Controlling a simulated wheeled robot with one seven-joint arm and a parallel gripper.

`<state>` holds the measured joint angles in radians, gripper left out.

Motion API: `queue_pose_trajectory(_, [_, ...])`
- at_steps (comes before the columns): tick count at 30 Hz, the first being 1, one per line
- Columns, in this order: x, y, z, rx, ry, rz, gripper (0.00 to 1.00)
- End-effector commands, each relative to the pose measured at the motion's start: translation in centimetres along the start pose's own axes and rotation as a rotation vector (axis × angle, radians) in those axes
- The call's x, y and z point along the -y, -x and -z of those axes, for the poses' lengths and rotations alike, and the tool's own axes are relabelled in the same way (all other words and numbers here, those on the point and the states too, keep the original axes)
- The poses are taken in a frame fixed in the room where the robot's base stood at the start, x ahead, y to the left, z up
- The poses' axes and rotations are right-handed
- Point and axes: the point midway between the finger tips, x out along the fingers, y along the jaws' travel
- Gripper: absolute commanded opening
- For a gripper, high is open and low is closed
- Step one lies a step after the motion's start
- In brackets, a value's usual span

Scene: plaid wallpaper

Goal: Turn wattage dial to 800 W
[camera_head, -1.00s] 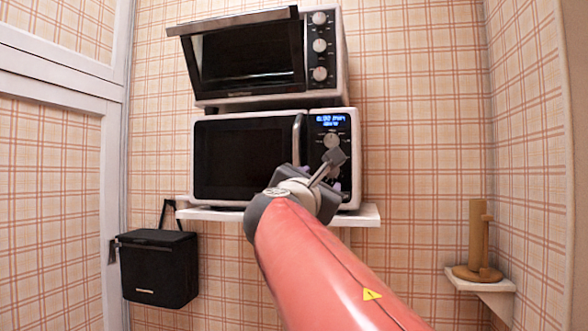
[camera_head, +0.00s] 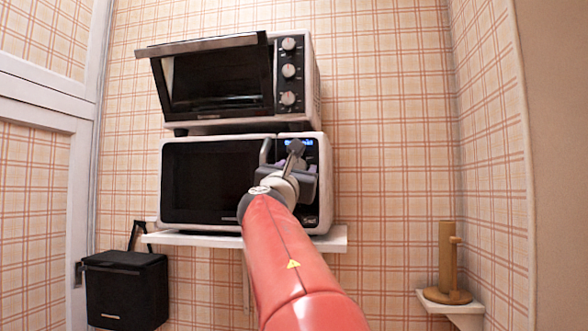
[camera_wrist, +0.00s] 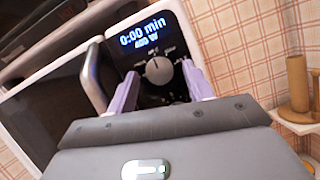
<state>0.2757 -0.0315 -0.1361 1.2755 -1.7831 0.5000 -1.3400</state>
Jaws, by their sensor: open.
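The microwave (camera_head: 215,182) stands on a white wall shelf, its control panel at its right side. In the wrist view, its round wattage dial (camera_wrist: 158,70) shows, with small marks around it. The lit display (camera_wrist: 144,33) above reads 0:00 min and a wattage that looks like 400 W. My gripper (camera_wrist: 159,80) is open, with one purple finger on each side of the dial; I cannot tell whether they touch it. In the head view my wrist covers the dial.
A toaster oven (camera_head: 292,55) with its door tilted open stands on the microwave. The microwave's door handle (camera_wrist: 93,78) is close to my left finger. A black box (camera_head: 127,290) hangs lower left. A wooden holder (camera_head: 446,262) stands on a small corner shelf at right.

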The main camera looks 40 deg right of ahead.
Motion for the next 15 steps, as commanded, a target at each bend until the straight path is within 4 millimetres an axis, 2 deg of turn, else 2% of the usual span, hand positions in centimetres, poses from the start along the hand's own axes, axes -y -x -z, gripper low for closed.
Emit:
queue_pose_trajectory(4, [0.03, 0.03, 0.00, 0.000, -0.001, 0.000, 0.50])
queue_pose_trajectory(12, [0.03, 0.05, -0.02, 0.000, -0.001, 0.001, 0.15])
queue_pose_trajectory(14, [0.03, 0.06, -0.02, 0.000, -0.001, 0.001, 0.07])
queue_pose_trajectory(15, [0.03, 0.06, -0.02, 0.000, -0.001, 0.001, 0.07])
